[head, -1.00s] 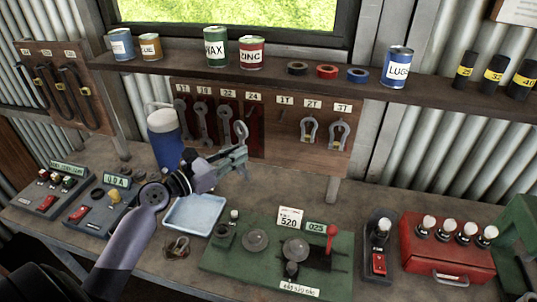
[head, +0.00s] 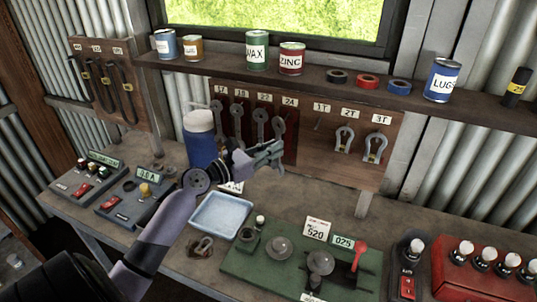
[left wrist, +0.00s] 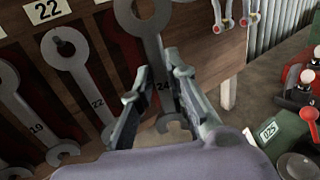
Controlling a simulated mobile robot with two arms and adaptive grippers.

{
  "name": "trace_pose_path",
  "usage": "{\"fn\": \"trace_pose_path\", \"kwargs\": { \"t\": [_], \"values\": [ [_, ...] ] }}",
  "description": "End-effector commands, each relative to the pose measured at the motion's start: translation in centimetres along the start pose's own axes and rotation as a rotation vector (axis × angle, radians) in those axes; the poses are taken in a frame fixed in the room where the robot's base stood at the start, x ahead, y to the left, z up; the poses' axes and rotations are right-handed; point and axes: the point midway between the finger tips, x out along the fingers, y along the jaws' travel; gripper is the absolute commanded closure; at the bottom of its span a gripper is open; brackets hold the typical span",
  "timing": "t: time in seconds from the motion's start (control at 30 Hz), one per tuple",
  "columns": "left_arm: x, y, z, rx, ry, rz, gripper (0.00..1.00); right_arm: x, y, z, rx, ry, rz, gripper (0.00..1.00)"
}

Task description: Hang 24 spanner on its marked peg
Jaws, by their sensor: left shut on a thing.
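The 24 spanner (head: 278,124) is grey, with a ring at the top and an open jaw below. It is upright in front of the pegboard's dark red panel, its ring a little below and left of the 24 label (head: 290,101). My left gripper (head: 277,151) is shut on its shank. In the left wrist view the fingers (left wrist: 157,82) straddle the shank of the spanner (left wrist: 150,42), marked 24. The ring is cut off by the top edge there. The peg is hidden, so I cannot tell whether the ring is around it. My right gripper is out of view.
The 22 spanner (left wrist: 82,78) hangs just left, with other spanners beyond it. Shackles (head: 344,139) hang to the right. A blue jug (head: 201,148) stands behind my left forearm. A tray (head: 221,213) and a green fixture (head: 262,272) are on the bench below.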

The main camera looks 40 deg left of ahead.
Motion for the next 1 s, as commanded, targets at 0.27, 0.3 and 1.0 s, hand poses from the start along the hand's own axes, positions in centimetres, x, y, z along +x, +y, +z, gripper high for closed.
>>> {"fn": "trace_pose_path", "kwargs": {
  "t": [0.27, 0.3, 1.0],
  "values": [
    [1.5, 0.9, -0.2, 0.000, -0.002, 0.000, 1.00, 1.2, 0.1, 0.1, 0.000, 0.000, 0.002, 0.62],
    [1.7, 1.0, -0.3, 0.000, -0.002, 0.001, 1.00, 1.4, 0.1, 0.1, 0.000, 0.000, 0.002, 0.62],
    [4.7, 2.7, -1.1, -0.003, -0.001, -0.001, 1.00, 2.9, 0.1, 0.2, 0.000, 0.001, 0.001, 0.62]
  ]
}}
